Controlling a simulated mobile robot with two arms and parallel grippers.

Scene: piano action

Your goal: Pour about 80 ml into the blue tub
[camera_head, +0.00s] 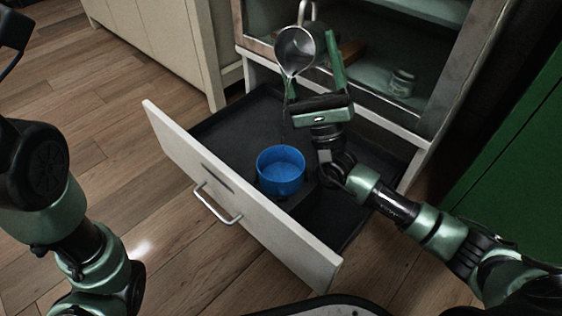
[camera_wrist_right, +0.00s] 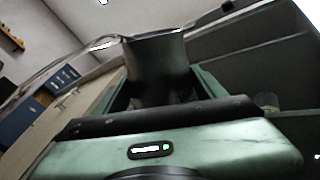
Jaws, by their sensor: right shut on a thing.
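The blue tub (camera_head: 281,173) stands upright in the open drawer in the head view. My right gripper (camera_head: 311,72) is shut on a metal jug (camera_head: 296,48), above and behind the tub. The jug is tilted, its mouth turned toward the camera, and a thin stream seems to run from its lip down toward the tub. In the right wrist view the dark jug (camera_wrist_right: 157,58) stands between the fingers. The level inside the tub is hard to tell. My left arm shows at the left edge, but its gripper is out of the picture.
The drawer has a pale front (camera_head: 240,200) with a bar handle (camera_head: 215,205) and a dark floor (camera_head: 240,135). Behind it is a cabinet with an open shelf space holding a small jar (camera_head: 402,83). A green panel (camera_head: 520,150) stands at the right.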

